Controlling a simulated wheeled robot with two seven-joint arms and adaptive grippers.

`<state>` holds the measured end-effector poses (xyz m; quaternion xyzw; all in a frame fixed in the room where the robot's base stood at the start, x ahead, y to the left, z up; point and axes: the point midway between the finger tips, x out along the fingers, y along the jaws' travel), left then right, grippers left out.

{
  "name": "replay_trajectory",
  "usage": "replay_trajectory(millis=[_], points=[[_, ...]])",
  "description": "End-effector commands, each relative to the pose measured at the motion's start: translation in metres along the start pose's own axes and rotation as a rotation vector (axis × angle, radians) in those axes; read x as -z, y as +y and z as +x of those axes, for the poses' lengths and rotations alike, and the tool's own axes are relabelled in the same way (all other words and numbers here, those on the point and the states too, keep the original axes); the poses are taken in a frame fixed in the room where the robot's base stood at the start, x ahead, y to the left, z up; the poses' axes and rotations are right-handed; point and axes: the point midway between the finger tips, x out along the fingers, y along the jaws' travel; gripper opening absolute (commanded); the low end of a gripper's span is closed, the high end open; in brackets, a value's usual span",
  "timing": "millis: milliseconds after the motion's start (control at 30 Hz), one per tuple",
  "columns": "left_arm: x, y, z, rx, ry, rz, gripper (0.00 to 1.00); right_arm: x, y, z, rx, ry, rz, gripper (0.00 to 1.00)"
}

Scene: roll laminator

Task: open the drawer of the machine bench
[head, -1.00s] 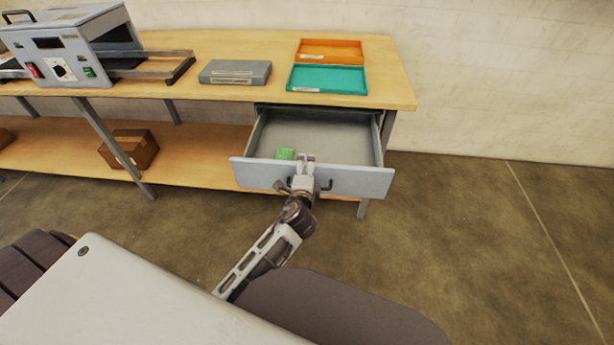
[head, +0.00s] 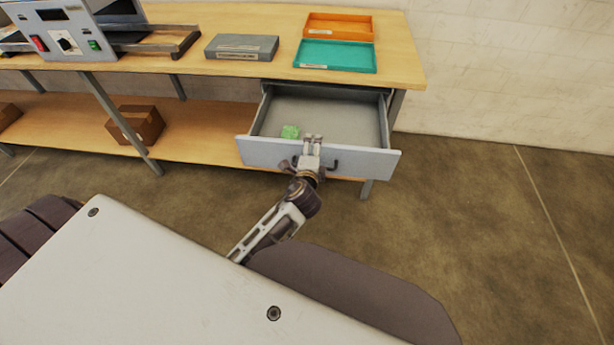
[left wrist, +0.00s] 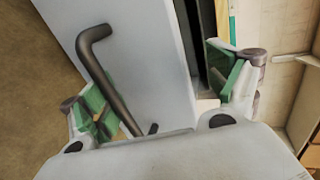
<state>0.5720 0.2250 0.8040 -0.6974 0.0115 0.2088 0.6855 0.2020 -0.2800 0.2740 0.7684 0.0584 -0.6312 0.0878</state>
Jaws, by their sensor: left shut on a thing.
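The bench drawer (head: 345,115) is pulled out well from under the top, its grey inside showing. Its pale front (head: 370,161) carries a dark bar handle (head: 334,166), seen large in the left wrist view (left wrist: 98,70). My left gripper (head: 313,139) is at the middle of the front, with its tips over the top edge. In the left wrist view its green-padded fingers lie either side of the front panel (left wrist: 150,60), and it is shut on the drawer front. A small green item (head: 290,131) lies inside the drawer. My right gripper is not in view.
On the bench top (head: 230,30) are the laminator (head: 65,30), a grey box (head: 242,47), a teal tray (head: 336,69) and an orange tray (head: 340,35). A cardboard box (head: 140,122) sits on the lower shelf. The floor at right (head: 470,220) is clear.

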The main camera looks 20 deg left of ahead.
Motion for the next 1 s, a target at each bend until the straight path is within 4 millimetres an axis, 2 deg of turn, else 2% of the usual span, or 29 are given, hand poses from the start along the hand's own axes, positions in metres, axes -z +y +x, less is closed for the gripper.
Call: replay_trajectory(millis=[33, 633, 1000], points=[[-0.002, -0.019, -0.003, 0.034, -0.001, 0.001, 0.70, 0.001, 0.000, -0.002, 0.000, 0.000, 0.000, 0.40], [-0.001, -0.017, -0.028, 0.035, 0.000, 0.000, 0.78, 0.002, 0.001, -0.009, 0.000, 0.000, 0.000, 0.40], [-0.001, -0.015, -0.044, 0.034, 0.001, 0.000, 0.71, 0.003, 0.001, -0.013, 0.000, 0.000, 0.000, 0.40]])
